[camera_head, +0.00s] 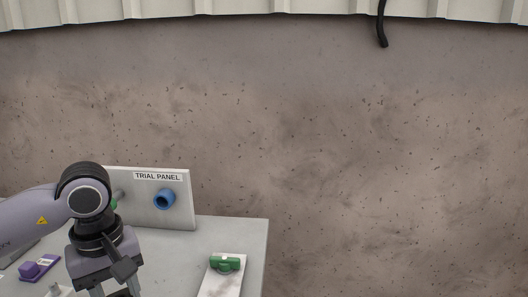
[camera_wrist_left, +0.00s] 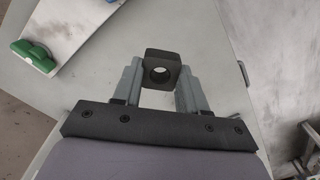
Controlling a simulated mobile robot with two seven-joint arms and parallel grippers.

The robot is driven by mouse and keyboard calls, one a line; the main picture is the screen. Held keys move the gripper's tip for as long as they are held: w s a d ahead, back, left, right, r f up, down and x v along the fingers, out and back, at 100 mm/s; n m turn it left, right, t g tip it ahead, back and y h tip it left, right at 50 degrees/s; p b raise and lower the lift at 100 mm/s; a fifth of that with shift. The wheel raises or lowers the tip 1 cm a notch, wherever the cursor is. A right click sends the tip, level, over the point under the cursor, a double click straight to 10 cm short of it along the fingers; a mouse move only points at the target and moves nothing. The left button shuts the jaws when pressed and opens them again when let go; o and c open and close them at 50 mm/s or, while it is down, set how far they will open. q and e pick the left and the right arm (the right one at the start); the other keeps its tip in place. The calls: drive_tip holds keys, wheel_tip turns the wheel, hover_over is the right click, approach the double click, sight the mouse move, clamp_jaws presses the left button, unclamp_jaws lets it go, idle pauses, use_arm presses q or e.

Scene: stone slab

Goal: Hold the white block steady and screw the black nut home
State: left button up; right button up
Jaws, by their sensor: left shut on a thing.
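In the left wrist view my left gripper (camera_wrist_left: 160,82) is shut on a black nut (camera_wrist_left: 149,57), a dark squarish piece with a round hole. The nut sits between the two grey fingers, above the grey table. In the head view my left gripper (camera_head: 115,291) points down at the lower left, its fingertips cut off by the bottom edge. I cannot make out the white block for certain; a small whitish thing (camera_head: 55,291) at the bottom edge beside the gripper is mostly cut off. My right gripper is in neither view.
A white plate (camera_head: 221,285) with a green part (camera_head: 225,263) lies to the right. A purple block (camera_head: 38,267) lies at left. The table (camera_head: 240,232) ends right of the plate.

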use_arm(q)
drive_tip(key=f+m, duration=0.2)
drive_tip(key=d+f+m, duration=0.1)
drive_tip(key=f+m, duration=0.1)
drive_tip(key=m, duration=0.1)
drive_tip(key=d+f+m, duration=0.1)
drive_tip(key=f+m, duration=0.1)
drive_tip(key=shift+s+d+f+m, duration=0.1)
drive_tip(key=shift+s+f+m, duration=0.15)
drive_tip(key=shift+s+m, duration=0.15)
